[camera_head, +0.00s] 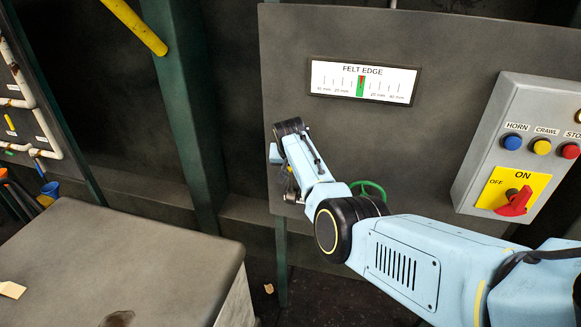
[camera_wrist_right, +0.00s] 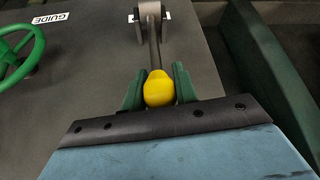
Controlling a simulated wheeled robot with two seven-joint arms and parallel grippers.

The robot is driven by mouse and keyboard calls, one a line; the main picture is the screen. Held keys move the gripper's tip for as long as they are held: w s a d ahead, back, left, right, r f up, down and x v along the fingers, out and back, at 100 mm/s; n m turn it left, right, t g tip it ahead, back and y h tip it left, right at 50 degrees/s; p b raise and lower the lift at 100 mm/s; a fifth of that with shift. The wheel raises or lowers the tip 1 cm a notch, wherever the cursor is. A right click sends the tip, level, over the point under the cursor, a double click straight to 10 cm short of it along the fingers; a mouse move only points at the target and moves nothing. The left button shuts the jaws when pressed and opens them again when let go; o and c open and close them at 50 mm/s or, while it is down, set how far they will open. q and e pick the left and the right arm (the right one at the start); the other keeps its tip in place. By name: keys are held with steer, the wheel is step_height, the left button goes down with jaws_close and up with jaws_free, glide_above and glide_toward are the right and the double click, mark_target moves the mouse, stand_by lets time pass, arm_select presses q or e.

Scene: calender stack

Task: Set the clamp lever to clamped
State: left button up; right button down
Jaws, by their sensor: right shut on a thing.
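The clamp lever shows in the right wrist view as a grey rod (camera_wrist_right: 154,48) on a pivot bracket, with a yellow knob (camera_wrist_right: 159,89) at its near end. My right gripper (camera_wrist_right: 159,88) is shut on the yellow knob, with one green finger on each side of it. In the head view my right arm reaches to the panel's left edge, and the right gripper (camera_head: 290,190) is mostly hidden behind my own wrist. The lever is hidden there too. My left gripper is not in view.
A green handwheel (camera_wrist_right: 17,50) stands beside a GUIDE label (camera_wrist_right: 50,18), left of the lever. The panel (camera_head: 440,140) carries a FELT EDGE gauge (camera_head: 362,81). A control box (camera_head: 520,150) with buttons and a red switch is at right. A grey cabinet (camera_head: 110,260) stands at lower left.

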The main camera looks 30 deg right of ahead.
steer(key=shift+r, duration=0.1)
steer(key=c, duration=1.1)
jaws_free()
steer(key=shift+w+d, duration=0.15)
steer(key=shift+s+a+r, duration=0.2)
steer(key=shift+s+r, duration=0.05)
steer(key=shift+r, duration=0.15)
steer(key=v, duration=1.2)
steer(key=shift+p, duration=0.35)
steer(key=shift+s+r, duration=0.1)
steer(key=shift+r, duration=0.05)
